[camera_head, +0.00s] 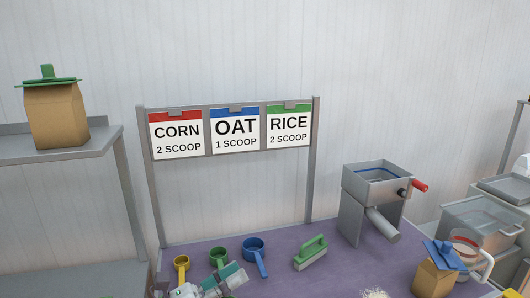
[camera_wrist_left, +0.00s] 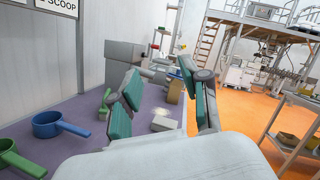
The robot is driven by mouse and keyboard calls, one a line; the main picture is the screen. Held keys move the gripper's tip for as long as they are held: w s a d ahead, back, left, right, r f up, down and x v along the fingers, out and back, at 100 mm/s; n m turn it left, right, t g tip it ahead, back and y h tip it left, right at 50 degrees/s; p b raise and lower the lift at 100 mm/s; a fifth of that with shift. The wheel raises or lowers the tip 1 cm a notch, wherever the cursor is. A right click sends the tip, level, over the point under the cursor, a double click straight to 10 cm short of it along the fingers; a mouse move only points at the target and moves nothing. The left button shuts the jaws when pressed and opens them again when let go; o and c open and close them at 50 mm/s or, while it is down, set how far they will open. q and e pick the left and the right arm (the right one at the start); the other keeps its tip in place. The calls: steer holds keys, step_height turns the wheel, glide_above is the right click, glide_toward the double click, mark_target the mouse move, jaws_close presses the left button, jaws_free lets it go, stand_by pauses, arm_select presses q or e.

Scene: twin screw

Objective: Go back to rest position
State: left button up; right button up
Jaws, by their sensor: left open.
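My left gripper (camera_head: 238,278) shows at the bottom of the head view, over the front of the purple table (camera_head: 335,275). Its teal-padded fingers stand apart in the left wrist view (camera_wrist_left: 168,95), with nothing between them. The measuring scoops lie just beyond it: a yellow scoop (camera_head: 181,264), a green scoop (camera_head: 219,256) and a blue scoop (camera_head: 254,247). The blue scoop also shows in the left wrist view (camera_wrist_left: 47,124), with the green one (camera_wrist_left: 8,146) nearer. My right gripper is in neither view.
A green-handled brush (camera_head: 311,254), a grey hopper machine (camera_head: 372,200), a blue-topped bag (camera_head: 434,277) and a jug (camera_head: 468,256) stand on the table. White material (camera_head: 375,293) lies at the front. A sign frame (camera_head: 310,190) stands behind. A green-clipped bag (camera_head: 56,117) sits on the left shelf.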

arm_select(q)
steer(key=a+f+n+t+y, duration=0.4)
steer(key=a+n+y, duration=0.3)
steer(key=n, duration=0.7)
steer(key=a+f+n+t+y, duration=0.35)
steer(key=a+n+y, duration=0.25)
steer(key=n+y, duration=0.55)
steer(key=s+a+f+n+g, duration=0.3)
steer(key=s+f+n+g, duration=0.3)
steer(key=s+f+n, duration=0.25)
steer(key=s+d+f+n+g, duration=0.1)
steer(key=s+f+n+g, duration=0.3)
steer(key=s, duration=0.5)
steer(key=s+d+f+n+g, duration=0.1)
steer(key=s+f+n+g, duration=0.3)
steer(key=s, duration=0.5)
step_height(320, 180, down, 26)
steer(key=m+g, duration=0.2)
steer(key=s+a+f+g, duration=0.1)
steer(key=s+a+f, duration=0.2)
steer(key=s+f, duration=1.4)
steer(key=shift+s+f+h, duration=0.2)
steer(key=shift+f+h, duration=0.1)
steer(key=shift+h, duration=0.05)
